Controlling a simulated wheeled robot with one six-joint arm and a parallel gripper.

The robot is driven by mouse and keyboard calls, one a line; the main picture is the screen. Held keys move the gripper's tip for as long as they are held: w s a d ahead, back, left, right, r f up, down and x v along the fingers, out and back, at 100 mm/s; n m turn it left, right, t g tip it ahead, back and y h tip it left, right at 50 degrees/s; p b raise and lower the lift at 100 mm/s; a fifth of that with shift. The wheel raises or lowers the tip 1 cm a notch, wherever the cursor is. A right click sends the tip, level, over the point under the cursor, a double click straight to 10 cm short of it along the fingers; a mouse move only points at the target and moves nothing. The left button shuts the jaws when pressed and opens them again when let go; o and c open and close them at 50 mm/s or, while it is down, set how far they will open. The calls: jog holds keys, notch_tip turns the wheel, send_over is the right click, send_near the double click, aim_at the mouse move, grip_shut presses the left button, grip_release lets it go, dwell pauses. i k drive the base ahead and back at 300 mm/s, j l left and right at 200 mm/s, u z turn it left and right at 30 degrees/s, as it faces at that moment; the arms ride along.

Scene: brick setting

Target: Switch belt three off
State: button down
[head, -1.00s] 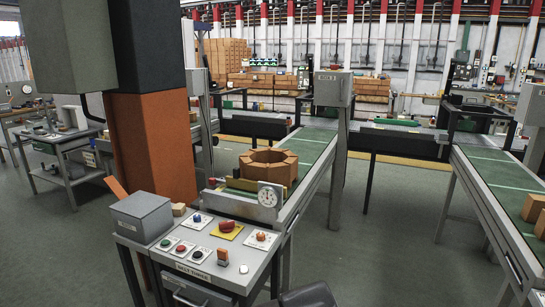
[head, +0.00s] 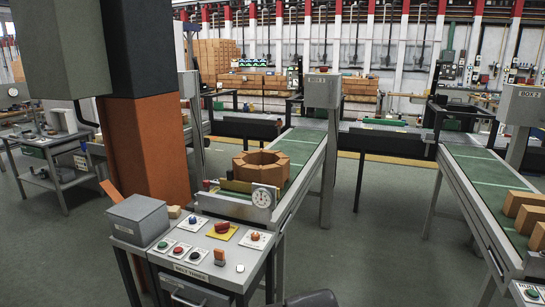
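A grey control desk (head: 208,243) stands in front, at the near end of a green belt (head: 300,150). Its small front label (head: 191,272) seems to read belt three. A red knob (head: 222,227) sits on a yellow plate. A brown block-like piece (head: 219,257) and a pale button (head: 240,268) are at the front right. Knob positions are too small to read.
A ring of tan bricks (head: 261,168) lies on the belt behind a round dial (head: 263,198). A grey box (head: 137,220) sits on the desk's left, near an orange-based pillar (head: 147,150). Another belt with bricks (head: 526,203) is at right. Floor between belts is clear.

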aim_at(223, 227)
jog(key=i+l, duration=0.15)
jog(key=i, duration=1)
jog(key=l+z, duration=0.05)
